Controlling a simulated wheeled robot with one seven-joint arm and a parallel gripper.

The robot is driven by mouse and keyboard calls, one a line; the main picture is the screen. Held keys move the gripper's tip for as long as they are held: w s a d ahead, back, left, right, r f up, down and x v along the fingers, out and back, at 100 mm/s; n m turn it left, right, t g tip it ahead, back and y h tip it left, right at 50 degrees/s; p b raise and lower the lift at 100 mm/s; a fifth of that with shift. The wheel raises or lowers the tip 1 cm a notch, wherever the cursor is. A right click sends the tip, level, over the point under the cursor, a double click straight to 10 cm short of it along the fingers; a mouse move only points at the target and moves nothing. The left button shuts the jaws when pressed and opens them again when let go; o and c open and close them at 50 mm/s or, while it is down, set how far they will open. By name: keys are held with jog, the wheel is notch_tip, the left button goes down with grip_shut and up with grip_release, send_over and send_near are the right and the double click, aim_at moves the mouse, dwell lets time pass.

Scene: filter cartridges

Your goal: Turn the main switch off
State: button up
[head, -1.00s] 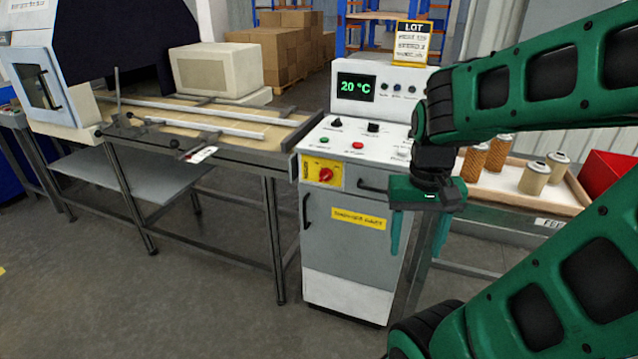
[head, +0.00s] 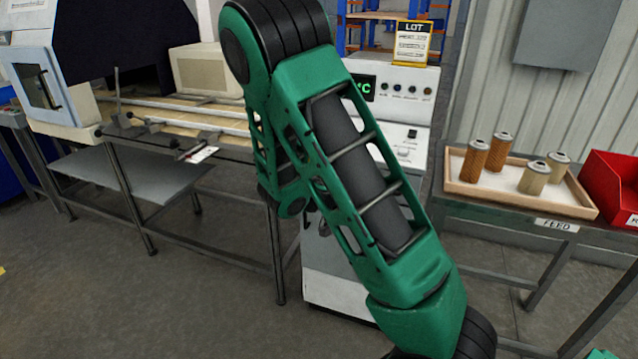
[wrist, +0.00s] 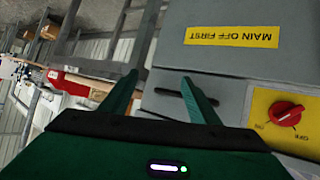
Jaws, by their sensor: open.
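The main switch is a red rotary knob (wrist: 286,113) on a yellow plate (wrist: 262,100), at the right of the wrist view, on the grey front of the control cabinet (wrist: 215,90). I cannot tell its setting for sure. My gripper (wrist: 160,95) is open and empty, with its green fingers apart. In the picture it is left of the knob and not touching it.
In the head view, a feed tray (head: 577,208) with several filter cartridges and a red bin (head: 612,190) stand right. A conveyor table (head: 225,150) stands left.

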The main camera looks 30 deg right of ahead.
jog(key=w+a+f+n+t+h, duration=0.2)
jog(key=w+a+n+t, duration=0.1)
jog(key=w+a+t, duration=1)
jog(key=w+d+g, duration=0.2)
jog(key=w+d, duration=0.7)
jog(key=shift+d+r+g, duration=0.2)
jog(key=shift+d+g, duration=0.1)
jog(key=shift+c, duration=0.5)
